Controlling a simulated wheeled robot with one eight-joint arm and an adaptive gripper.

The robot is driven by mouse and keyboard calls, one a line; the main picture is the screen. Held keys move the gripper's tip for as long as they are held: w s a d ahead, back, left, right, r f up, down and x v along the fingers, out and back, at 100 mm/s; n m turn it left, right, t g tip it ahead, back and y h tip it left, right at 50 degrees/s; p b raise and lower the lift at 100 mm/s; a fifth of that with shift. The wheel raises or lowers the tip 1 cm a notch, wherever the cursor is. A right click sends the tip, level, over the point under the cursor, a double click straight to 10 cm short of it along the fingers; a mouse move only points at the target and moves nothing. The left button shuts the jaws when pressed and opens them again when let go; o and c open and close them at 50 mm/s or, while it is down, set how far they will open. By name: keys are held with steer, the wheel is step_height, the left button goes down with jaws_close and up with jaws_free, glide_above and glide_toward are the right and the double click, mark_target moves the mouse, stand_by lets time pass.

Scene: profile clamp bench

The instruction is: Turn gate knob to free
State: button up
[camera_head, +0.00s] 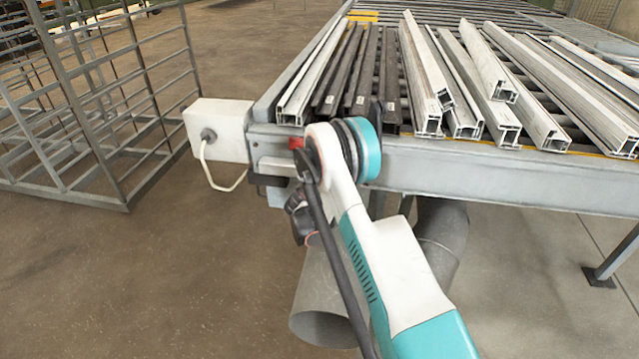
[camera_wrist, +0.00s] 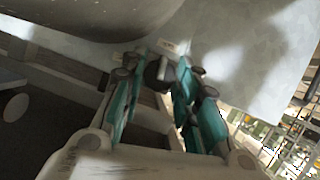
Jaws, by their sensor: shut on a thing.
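In the wrist view, my gripper (camera_wrist: 160,68) has its two teal fingers closed around a small dark knob (camera_wrist: 152,74). The knob stands in front of a pale grey metal panel (camera_wrist: 245,75). A light grey part shows at the knob, but its setting cannot be read. Small pale labels (camera_wrist: 167,46) sit on the panel beside the fingertips, too blurred to read.
The roller bench (camera_head: 480,175) carries several white and dark profiles (camera_head: 365,60). A white box (camera_head: 215,130) with a cable is on its left corner, and a red part (camera_head: 295,143) shows beside my arm. A wire cage (camera_head: 100,110) stands left. Grey pipes (camera_head: 325,300) are below.

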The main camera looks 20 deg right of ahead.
steer(key=shift+w+a+f+n+g+h, duration=0.15)
steer(key=shift+n+h, duration=0.85)
steer(key=shift+n, duration=0.75)
steer(key=shift+s+n+g+h, duration=0.1)
steer(key=shift+n+g+h, duration=0.1)
steer(key=shift+n+h, duration=1.2)
steer(key=shift+w+a+f+n+g+h, duration=0.15)
steer(key=shift+n+h, duration=0.45)
steer(key=shift+n, duration=1.55)
steer(key=o, duration=1)
steer(key=shift+o, duration=0.2)
steer(key=shift+s, duration=0.1)
